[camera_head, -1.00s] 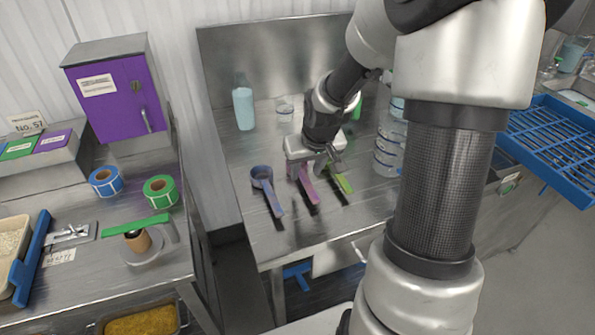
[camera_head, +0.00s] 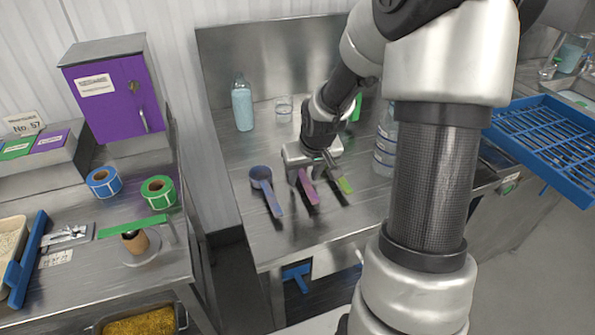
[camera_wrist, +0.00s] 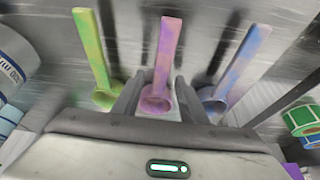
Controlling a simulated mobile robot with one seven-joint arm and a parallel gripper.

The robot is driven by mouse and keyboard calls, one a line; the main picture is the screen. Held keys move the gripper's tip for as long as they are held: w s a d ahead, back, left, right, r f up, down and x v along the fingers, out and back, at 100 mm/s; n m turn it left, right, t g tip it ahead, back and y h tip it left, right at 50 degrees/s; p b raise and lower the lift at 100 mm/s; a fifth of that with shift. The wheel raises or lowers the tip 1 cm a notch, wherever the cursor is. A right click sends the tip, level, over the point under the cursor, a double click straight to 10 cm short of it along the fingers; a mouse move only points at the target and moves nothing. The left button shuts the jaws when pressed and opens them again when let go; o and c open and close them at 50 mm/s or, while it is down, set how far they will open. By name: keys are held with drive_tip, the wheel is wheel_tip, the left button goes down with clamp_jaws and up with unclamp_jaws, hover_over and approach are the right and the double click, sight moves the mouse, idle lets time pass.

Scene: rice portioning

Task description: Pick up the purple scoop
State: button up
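Three scoops lie side by side on the steel table. The middle one, the purple scoop (camera_head: 309,190), looks pinkish-purple; it also shows in the wrist view (camera_wrist: 164,52). A blue-violet scoop (camera_head: 267,188) lies to its left and a green scoop (camera_head: 344,184) to its right in the head view. My gripper (camera_head: 308,176) is low over the purple scoop's bowl end, which it partly hides in the head view. In the wrist view, my gripper (camera_wrist: 160,92) is open, one finger on each side of the purple scoop near its bowl. I cannot tell whether the fingers touch it.
A light-blue bottle (camera_head: 242,106) and a clear cup (camera_head: 284,105) stand behind the scoops. A large clear bottle (camera_head: 385,145) stands to the right, partly behind my arm. The table front is clear. Label rolls (camera_head: 158,191) lie on the left counter.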

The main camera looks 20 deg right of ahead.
clamp_jaws()
